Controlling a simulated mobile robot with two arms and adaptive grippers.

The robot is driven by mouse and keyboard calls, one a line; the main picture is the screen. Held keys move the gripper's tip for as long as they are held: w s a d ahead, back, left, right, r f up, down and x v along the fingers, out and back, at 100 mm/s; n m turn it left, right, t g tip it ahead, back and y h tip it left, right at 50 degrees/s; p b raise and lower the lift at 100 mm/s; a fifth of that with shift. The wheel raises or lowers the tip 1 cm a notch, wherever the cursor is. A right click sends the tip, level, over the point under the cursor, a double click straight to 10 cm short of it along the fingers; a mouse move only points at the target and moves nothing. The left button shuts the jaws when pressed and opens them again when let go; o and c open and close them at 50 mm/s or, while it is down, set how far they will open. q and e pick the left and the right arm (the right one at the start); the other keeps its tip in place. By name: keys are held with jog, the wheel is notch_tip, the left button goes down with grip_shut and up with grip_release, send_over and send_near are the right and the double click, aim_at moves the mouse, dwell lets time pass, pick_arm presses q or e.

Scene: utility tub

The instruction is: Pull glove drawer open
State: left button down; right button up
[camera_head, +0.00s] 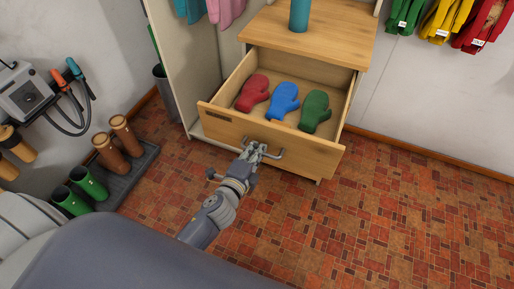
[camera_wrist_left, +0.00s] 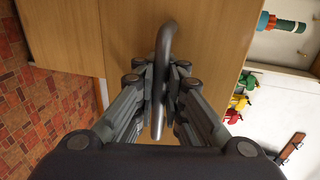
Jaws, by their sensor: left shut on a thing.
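The wooden glove drawer (camera_head: 221,124) stands pulled out from its cabinet in the head view. Red (camera_head: 253,92), blue (camera_head: 283,101) and green (camera_head: 314,112) mittens lie inside it. A grey bar handle (camera_head: 276,156) is on its front. My left gripper (camera_head: 256,150) is at this handle. In the left wrist view the fingers (camera_wrist_left: 160,85) are shut on the handle (camera_wrist_left: 164,45), one on each side of the bar. The drawer front (camera_wrist_left: 125,30) is close behind them. My right gripper is not in view.
Brown boots (camera_head: 124,132) and green boots (camera_head: 88,183) stand on a dark tray (camera_head: 125,178) at the left. A teal cylinder (camera_head: 299,15) stands on the cabinet top (camera_head: 330,35). Coloured clothes (camera_head: 440,18) hang at upper right. The tiled floor (camera_head: 400,220) to the right is clear.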

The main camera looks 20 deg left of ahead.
pick_arm(q)
jog(key=shift+r, duration=0.1)
jog(key=c, duration=1.7)
grip_release()
jog(key=v, duration=1.2)
